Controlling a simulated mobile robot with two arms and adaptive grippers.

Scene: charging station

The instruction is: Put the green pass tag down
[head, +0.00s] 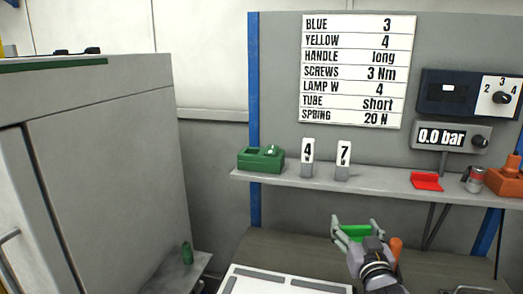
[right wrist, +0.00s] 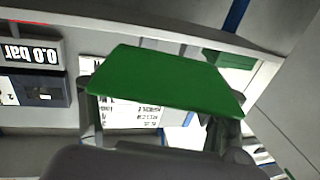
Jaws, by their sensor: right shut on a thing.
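My right gripper (head: 354,232) is shut on the green pass tag (head: 356,231) and holds it in front of and below the wall shelf. In the right wrist view the green pass tag (right wrist: 165,80) is a flat green plate between the two fingers of the right gripper (right wrist: 158,108), clear of other things as far as I can see. My left gripper is not in view.
The shelf (head: 400,190) carries a green block (head: 261,158) at its left end, white number markers (head: 308,157), a red piece (head: 427,181) and an orange object (head: 505,181). A white panel (head: 285,280) lies below. A grey cabinet (head: 110,170) stands left.

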